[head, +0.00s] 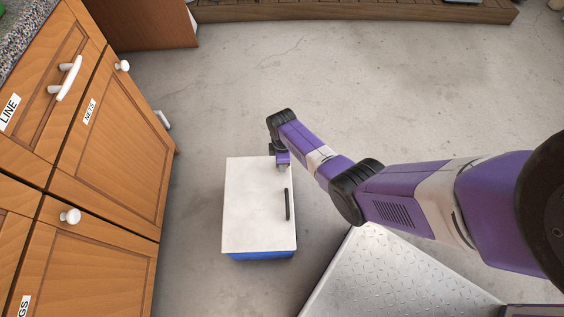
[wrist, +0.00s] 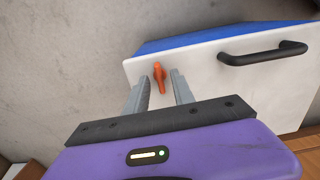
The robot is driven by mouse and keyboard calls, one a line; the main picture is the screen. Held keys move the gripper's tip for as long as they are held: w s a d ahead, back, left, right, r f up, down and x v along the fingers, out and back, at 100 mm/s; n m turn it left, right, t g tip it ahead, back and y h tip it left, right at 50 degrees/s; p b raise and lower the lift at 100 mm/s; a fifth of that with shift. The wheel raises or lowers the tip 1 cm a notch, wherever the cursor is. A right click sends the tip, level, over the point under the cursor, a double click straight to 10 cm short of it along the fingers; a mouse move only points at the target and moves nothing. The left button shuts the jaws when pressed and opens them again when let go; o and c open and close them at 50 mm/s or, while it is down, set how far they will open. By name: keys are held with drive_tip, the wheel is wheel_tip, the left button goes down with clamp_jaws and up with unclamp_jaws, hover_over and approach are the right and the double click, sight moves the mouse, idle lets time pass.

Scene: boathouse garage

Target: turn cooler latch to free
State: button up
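The cooler (head: 250,205) stands on the floor, with a white face, a blue body and a black bar handle (head: 287,204). It also shows in the wrist view (wrist: 215,75), with the handle at the right. The orange latch (wrist: 159,76) sits on the white face near one edge; in the head view my arm hides it. My gripper (wrist: 163,88) is open, with one grey finger on each side of the latch. I see gaps between the fingers and the latch, and cannot tell how deep the fingers reach. In the head view my gripper (head: 283,164) is over the cooler's far right corner.
Wooden cabinets (head: 115,150) with white handles and labels stand to the left of the cooler. A grey diamond-plate surface (head: 385,275) is at the lower right. Concrete floor beyond the cooler is clear up to a wooden platform (head: 350,12) at the back.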

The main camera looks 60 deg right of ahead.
wheel_tip(320, 180, up, 7)
drive_tip(key=p, duration=0.3)
drive_tip(key=shift+r, duration=0.2)
idle(0.4)
